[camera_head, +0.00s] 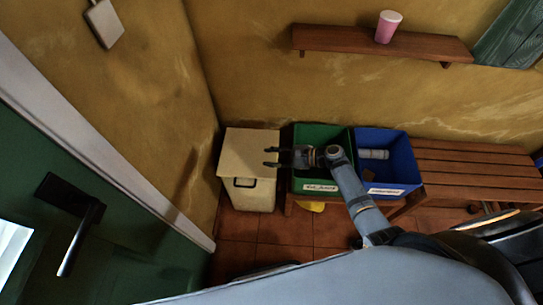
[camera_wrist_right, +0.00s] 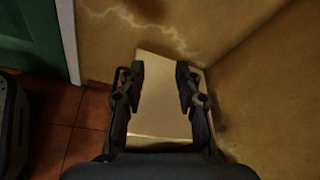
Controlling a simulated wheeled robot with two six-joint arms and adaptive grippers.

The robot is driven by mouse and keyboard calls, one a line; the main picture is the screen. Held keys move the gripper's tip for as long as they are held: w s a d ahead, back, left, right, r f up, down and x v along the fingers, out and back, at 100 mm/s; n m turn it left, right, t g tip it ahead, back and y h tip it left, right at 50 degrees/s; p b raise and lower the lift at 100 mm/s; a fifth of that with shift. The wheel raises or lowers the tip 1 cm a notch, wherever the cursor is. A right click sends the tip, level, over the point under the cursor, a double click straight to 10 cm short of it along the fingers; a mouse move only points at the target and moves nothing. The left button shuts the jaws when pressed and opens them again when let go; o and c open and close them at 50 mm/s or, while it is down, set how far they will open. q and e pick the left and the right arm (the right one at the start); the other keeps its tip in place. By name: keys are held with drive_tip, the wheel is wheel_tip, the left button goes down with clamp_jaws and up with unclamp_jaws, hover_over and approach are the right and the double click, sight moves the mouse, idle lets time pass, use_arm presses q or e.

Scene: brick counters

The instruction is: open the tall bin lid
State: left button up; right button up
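The lid lies flat and closed. My right gripper (camera_head: 271,157) comes in from the right, with its fingertips at the right edge of the lid. Its two fingers are spread with nothing between them. In the right wrist view the pale lid (camera_wrist_right: 160,100) shows between and beyond the open fingers. I cannot tell the exact height of the gripper above the lid. My left gripper is not in view.
A green bin (camera_head: 316,186) and a blue bin (camera_head: 402,165) holding items stand right of the tall bin, by a wooden bench (camera_head: 470,165). Walls close off the back and left. A shelf (camera_head: 345,40) holds a pink cup (camera_head: 387,27). A green door (camera_head: 60,165) is at left.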

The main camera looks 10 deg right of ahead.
idle(0.3)
drive_tip(key=s+d+f+n+g+h+p, duration=0.1)
drive_tip(key=s+d+f+n+g+h, duration=0.25)
drive_tip(key=s+f, duration=0.65)
drive_tip(key=s+d+f+n+h+p, duration=0.2)
drive_tip(key=s+d+f+h, duration=0.5)
drive_tip(key=f, duration=0.5)
drive_tip(key=s+d+f+n+h, duration=0.1)
drive_tip(key=s+n, duration=0.3)
drive_tip(key=s, duration=0.4)
drive_tip(key=s+d+f+n+g+p, duration=0.1)
drive_tip(key=s+d+f+n, duration=0.1)
drive_tip(key=s, duration=0.6)
drive_tip(key=s+d+f+n+g+h+p, duration=0.1)
drive_tip(key=s+d+f+n, duration=0.1)
drive_tip(key=s+f+n, duration=0.2)
drive_tip(key=s+n, duration=0.3)
drive_tip(key=s, duration=0.2)
drive_tip(key=shift+d+h, duration=0.25)
drive_tip(key=shift+h, duration=0.1)
drive_tip(key=shift+f, duration=0.15)
clamp_jaws()
